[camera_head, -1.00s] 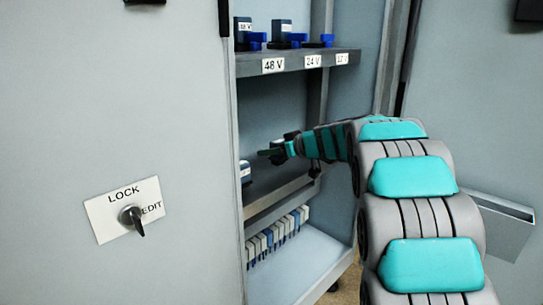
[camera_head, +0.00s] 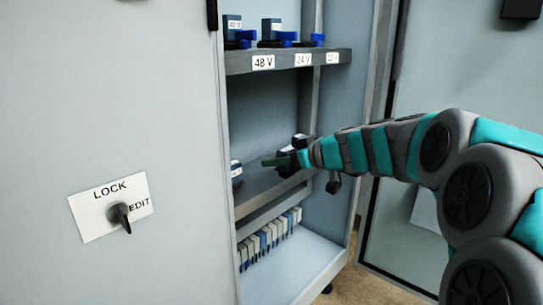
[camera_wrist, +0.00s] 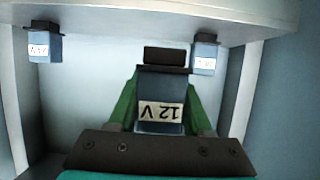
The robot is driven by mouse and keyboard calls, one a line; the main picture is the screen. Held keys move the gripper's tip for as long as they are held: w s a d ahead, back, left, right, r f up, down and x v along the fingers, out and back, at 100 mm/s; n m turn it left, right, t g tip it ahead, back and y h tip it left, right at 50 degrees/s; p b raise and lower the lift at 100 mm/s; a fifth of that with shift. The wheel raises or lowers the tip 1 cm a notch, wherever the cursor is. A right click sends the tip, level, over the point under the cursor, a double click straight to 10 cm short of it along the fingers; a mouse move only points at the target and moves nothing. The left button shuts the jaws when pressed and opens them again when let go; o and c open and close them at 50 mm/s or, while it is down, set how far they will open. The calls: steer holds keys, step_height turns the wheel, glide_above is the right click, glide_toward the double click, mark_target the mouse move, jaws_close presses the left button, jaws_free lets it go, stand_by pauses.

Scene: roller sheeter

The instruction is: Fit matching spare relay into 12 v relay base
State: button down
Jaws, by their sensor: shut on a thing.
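My gripper (camera_head: 283,159) reaches into the open cabinet, just above the middle shelf. In the wrist view its green fingers (camera_wrist: 162,98) are shut on the sides of a blue relay (camera_wrist: 158,84) labelled 12 V, which appears upside down with a dark end at the top. I cannot tell whether this relay still touches the shelf. On the upper shelf, the 12 V base (camera_head: 312,40), with a blue lever, is above the 12 V label (camera_head: 332,58) at the right and appears to hold no relay.
Relays stand at the 48 V (camera_head: 233,28) and 24 V (camera_head: 272,28) places. Another relay (camera_head: 237,172) stands left on the middle shelf (camera_head: 262,186); the wrist view shows relays left (camera_wrist: 44,46) and right (camera_wrist: 204,58). A lock switch (camera_head: 121,215) is on the left panel.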

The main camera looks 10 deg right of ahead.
mark_target(284, 151)
steer(key=shift+s+d+r, duration=0.15)
steer(key=shift+s, duration=1.05)
steer(key=shift+s+r, duration=0.15)
steer(key=shift+r, duration=1.35)
